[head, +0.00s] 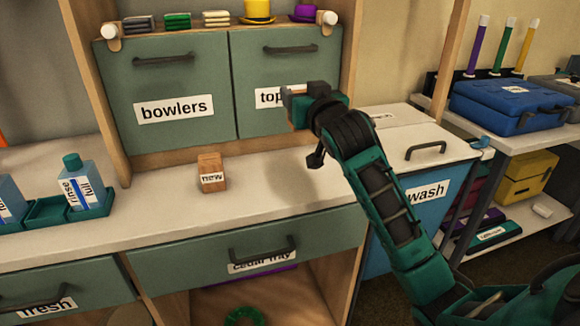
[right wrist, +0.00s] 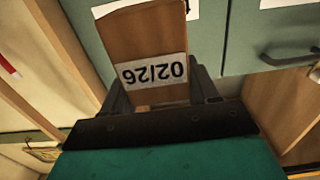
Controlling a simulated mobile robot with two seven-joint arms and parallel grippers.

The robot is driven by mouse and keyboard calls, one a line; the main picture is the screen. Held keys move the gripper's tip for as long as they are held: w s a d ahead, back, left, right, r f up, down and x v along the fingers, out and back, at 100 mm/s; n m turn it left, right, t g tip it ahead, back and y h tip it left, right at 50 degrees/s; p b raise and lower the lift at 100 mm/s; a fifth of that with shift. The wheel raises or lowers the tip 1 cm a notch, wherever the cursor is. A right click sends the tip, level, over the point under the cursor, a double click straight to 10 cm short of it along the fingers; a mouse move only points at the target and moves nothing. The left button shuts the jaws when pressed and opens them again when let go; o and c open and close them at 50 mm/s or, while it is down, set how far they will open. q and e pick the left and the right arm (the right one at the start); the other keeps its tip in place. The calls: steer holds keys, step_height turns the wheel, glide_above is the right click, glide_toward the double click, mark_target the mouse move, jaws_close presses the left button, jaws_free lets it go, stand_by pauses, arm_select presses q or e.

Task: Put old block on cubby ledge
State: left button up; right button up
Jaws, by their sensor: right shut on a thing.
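My right gripper (head: 302,92) is shut on a wooden block (right wrist: 146,40) and holds it up in front of the right-hand "top…" cubby door. In the right wrist view the block sits between the fingers with a white label reading "02/26" upside down. In the head view only a small part of the held block (head: 297,88) shows. Another wooden block (head: 212,173), labelled "new", stands upright on the pale counter below the doors. A wooden ledge (head: 215,28) runs above the two green doors. My left gripper is not in view.
Hats and folded stacks sit on the ledge, with a white-ended peg at each side. Blue bottles (head: 82,187) in a green tray stand at the left of the counter. A wash bin (head: 425,150) and a shelf with a blue case (head: 510,103) are at right. The counter's middle is mostly clear.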

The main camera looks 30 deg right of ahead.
step_height(320, 180, down, 13)
steer(key=b, duration=0.4)
steer(key=shift+f, duration=0.35)
steer(key=o, duration=0.7)
steer(key=shift+f, duration=0.1)
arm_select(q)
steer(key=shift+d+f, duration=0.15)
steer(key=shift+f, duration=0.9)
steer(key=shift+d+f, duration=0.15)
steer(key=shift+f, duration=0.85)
arm_select(e)
steer(key=o, duration=0.5)
